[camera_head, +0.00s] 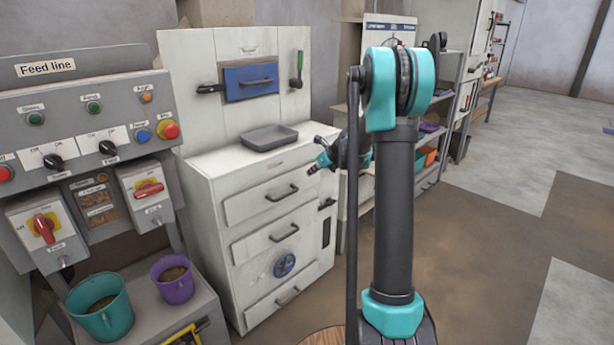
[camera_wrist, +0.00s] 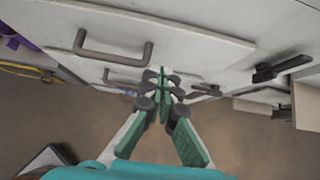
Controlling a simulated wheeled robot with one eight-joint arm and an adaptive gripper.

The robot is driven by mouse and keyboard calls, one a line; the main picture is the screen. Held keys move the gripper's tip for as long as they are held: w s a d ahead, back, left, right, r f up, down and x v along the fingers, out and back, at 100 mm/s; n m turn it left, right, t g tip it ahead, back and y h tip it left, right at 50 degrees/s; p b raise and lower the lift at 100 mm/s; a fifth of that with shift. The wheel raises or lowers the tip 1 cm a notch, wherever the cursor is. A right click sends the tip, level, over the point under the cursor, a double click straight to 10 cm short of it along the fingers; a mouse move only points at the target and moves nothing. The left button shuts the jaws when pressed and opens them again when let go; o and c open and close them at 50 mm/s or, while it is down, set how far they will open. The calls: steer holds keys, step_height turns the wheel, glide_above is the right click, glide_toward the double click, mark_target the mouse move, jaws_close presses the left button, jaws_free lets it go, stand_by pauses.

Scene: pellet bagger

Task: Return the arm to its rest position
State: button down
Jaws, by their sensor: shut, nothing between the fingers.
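My arm stands in the middle of the head view, with its dark upright link and teal joints in front of the white drawer cabinet (camera_head: 215,205). My gripper (camera_head: 312,170) shows in the head view as a small teal and black shape in front of the cabinet's upper right part. In the wrist view my gripper (camera_wrist: 162,75) has its green fingers together, with nothing between them. A drawer handle (camera_wrist: 110,50) lies beyond the fingers in the wrist view, apart from them as far as I can tell.
The feed line panel (camera_head: 75,125) with switches is at the left. A teal bucket (camera_head: 100,310) and a purple bucket (camera_head: 173,280) stand below it. A grey tray (camera_head: 270,138) sits on the cabinet top. Shelves (camera_head: 445,110) stand behind my arm. The floor at right (camera_head: 500,240) is clear.

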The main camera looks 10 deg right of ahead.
steer(key=s+d+f+n+g+h, duration=0.1)
steer(key=s+f+n+h, duration=0.1)
steer(key=s+n, duration=1.2)
steer(key=s+f+n+g+h, duration=0.2)
steer(key=s+f+n, duration=0.3)
steer(key=s+n, duration=0.9)
steer(key=s+h, duration=0.1)
steer(key=s, duration=1.6)
steer(key=shift+d+f+n, duration=0.15)
steer(key=shift+d+n, duration=0.2)
steer(key=shift+n, duration=0.05)
